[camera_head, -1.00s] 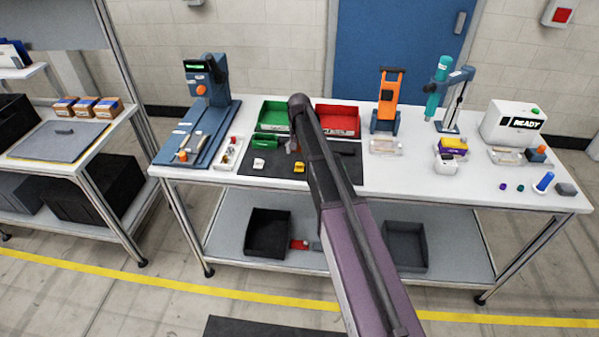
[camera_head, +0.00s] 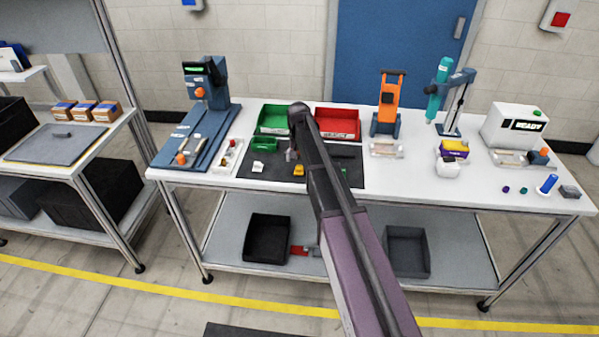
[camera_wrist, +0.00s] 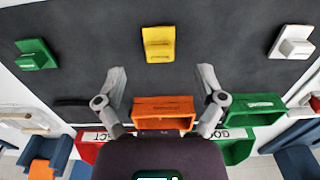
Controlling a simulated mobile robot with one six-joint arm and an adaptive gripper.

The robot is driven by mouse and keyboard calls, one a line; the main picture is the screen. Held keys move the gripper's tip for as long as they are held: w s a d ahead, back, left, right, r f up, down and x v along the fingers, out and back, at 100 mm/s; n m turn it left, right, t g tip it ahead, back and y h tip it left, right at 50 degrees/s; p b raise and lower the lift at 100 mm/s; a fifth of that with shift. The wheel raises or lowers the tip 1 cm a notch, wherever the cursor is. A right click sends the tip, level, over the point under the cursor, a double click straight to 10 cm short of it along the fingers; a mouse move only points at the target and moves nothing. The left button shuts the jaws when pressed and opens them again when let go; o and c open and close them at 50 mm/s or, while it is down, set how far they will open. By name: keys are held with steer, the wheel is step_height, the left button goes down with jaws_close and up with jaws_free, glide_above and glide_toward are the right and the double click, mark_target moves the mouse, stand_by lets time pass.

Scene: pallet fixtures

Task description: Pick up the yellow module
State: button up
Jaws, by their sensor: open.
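The yellow module (camera_wrist: 158,44) lies on the black mat (camera_wrist: 90,28), between a green module (camera_wrist: 36,54) and a white module (camera_wrist: 293,42). In the head view the yellow module (camera_head: 299,170) is near the mat's front, just left of my arm. My gripper (camera_wrist: 162,76) is open and empty over the mat. In the wrist view its fingertips are below the yellow module, apart from it, with the module roughly centred between their lines. In the head view the gripper (camera_head: 291,155) is small and partly hidden by my arm.
A small orange tray (camera_wrist: 165,120) and a small green tray (camera_wrist: 255,110) sit near the fingers. Behind them are a larger green bin (camera_head: 274,114) and a red bin (camera_head: 338,123). A blue press (camera_head: 207,85) stands left, an orange stand (camera_head: 388,100) right. The table front is clear.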

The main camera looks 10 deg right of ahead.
mark_target(299, 166)
steer(key=shift+f+b, duration=2.05)
steer(key=shift+f, duration=0.25)
steer(key=c, duration=1.2)
